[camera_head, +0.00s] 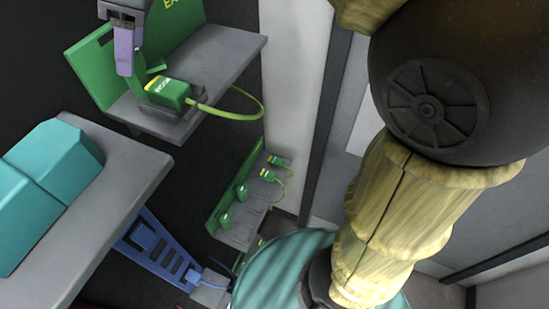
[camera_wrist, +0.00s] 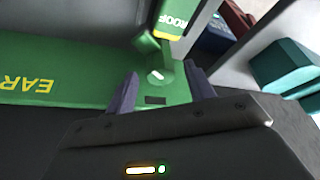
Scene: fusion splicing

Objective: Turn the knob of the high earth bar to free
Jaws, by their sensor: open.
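The high earth bar shows at the upper left of the head view as a green upright plate (camera_head: 90,68) on a grey shelf. In the wrist view its green plate (camera_wrist: 75,65) carries yellow lettering that reads "EAR". A green part that looks like the knob (camera_wrist: 172,72), with a white mark, lies between my fingers. A green block (camera_head: 168,92) with a yellow label sits beside it; in the wrist view it reads "ROOF" (camera_wrist: 174,20). My gripper (camera_head: 125,62) is open, its purple fingers on either side of the knob (camera_wrist: 160,90). Contact cannot be told.
A green cable (camera_head: 245,112) loops from the block off the shelf's right end. A lower green bar (camera_head: 232,188) with several green plugs is below. Teal boxes (camera_head: 40,190) rest on a grey surface at left. A blue slotted bracket (camera_head: 160,250) stands below it.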

